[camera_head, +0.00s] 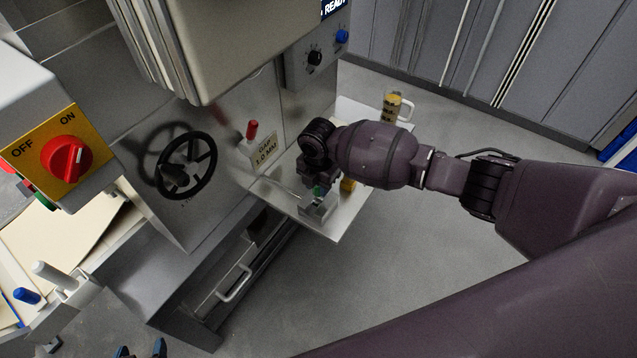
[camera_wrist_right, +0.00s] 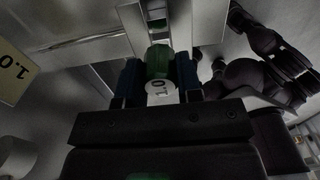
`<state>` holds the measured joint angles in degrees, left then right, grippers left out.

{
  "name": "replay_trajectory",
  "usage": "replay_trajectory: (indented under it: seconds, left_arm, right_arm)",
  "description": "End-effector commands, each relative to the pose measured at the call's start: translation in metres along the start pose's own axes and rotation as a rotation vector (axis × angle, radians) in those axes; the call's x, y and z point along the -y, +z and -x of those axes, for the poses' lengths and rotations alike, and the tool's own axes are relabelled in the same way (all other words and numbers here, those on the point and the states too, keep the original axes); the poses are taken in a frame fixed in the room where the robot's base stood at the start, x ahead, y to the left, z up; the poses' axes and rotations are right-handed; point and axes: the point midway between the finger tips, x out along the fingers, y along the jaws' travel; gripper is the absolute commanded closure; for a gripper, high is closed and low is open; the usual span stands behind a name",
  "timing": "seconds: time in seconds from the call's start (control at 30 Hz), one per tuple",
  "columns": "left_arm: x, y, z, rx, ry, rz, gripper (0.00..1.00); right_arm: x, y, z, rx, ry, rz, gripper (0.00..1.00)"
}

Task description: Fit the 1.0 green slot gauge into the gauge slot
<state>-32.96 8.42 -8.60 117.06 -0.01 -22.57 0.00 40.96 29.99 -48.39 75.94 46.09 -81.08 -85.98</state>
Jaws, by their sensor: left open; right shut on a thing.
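My right gripper (camera_head: 318,188) is over the small side shelf, shut on the green slot gauge (camera_head: 317,191). In the right wrist view the gauge (camera_wrist_right: 158,62) sits between the two dark blue fingers, with a white end marked 1.0 facing the camera. A small grey metal block (camera_head: 317,209), which looks like the gauge slot holder, stands on the shelf right below the gripper. The gauge's far end is at or close to the block; whether it is inside the slot I cannot tell. My left gripper (camera_head: 141,350) shows only its two separated fingertips at the bottom edge, open and empty.
The white shelf (camera_head: 345,222) also carries a yellow piece (camera_head: 348,185) beside the gripper and a yellow marked holder (camera_head: 392,107) further back. A GAP 1.0 MM sign (camera_head: 264,152), a black handwheel (camera_head: 186,166) and the machine body stand left. Open floor lies right.

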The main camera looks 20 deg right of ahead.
Motion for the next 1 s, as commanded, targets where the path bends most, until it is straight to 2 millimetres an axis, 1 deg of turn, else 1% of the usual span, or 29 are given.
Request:
replay_trajectory:
  seconds: [0.37, 1.0]
  left_arm:
    - [0.0, -0.001, 0.0, -0.001, 0.0, 0.0, 0.36]
    - [-0.001, 0.007, -0.002, 0.009, 0.001, 0.001, 0.36]
  right_arm:
    - [0.0, 0.0, 0.0, 0.0, 0.001, 0.0, 0.92]
    - [0.0, 0.0, -0.011, 0.0, 0.001, 0.001, 0.92]
